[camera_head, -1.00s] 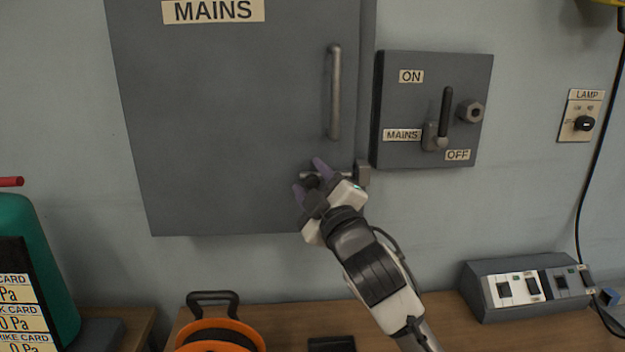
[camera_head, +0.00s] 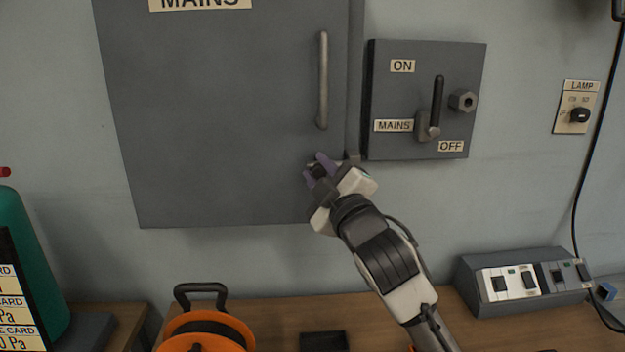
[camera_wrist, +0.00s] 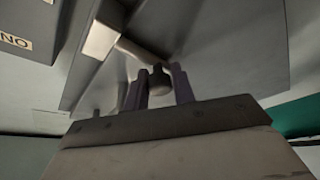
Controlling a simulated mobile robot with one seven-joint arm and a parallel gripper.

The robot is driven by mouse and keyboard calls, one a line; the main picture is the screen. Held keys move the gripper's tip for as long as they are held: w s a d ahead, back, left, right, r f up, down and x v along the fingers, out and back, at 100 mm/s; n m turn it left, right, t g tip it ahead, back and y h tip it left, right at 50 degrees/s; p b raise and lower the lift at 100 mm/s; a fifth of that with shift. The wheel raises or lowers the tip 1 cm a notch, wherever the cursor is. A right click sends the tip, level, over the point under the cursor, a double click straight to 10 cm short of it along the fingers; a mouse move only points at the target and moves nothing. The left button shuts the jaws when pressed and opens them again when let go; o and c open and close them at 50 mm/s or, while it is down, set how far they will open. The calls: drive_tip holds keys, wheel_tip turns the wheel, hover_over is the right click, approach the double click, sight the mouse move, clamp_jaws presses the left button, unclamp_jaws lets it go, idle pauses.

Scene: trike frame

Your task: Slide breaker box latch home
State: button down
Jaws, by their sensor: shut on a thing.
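The breaker box (camera_head: 220,120) is a large grey cabinet with its door closed. Its latch is a metal bar (camera_wrist: 140,49) low on the door's right side, with a dark knob (camera_wrist: 158,78). In the wrist view the bar runs up to a pale keeper block (camera_wrist: 103,38) and appears to meet it; how deep it sits inside is hidden. My gripper (camera_head: 317,169) is shut on the knob, with one purple finger on each side. The fingers also show in the wrist view (camera_wrist: 159,88). In the head view my gripper covers most of the latch.
A door handle (camera_head: 323,80) stands above my gripper. A grey switch box (camera_head: 455,75) with a lever (camera_head: 437,100) is close on the right. Below are a bench (camera_head: 290,312), an orange reel (camera_head: 240,330) and a switch panel (camera_head: 520,280).

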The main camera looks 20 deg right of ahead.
drive_tip(key=shift+d+r, duration=0.2)
drive_tip(key=shift+d, duration=0.05)
drive_tip(key=c, duration=1.2)
unclamp_jaws()
drive_tip(key=shift+d, duration=0.1)
drive_tip(key=shift+f, duration=0.1)
drive_tip(key=shift+s+f, duration=0.15)
drive_tip(key=shift+s, duration=0.15)
drive_tip(key=b+v, duration=0.5)
drive_tip(key=v, duration=0.8)
drive_tip(key=shift+s, duration=0.15)
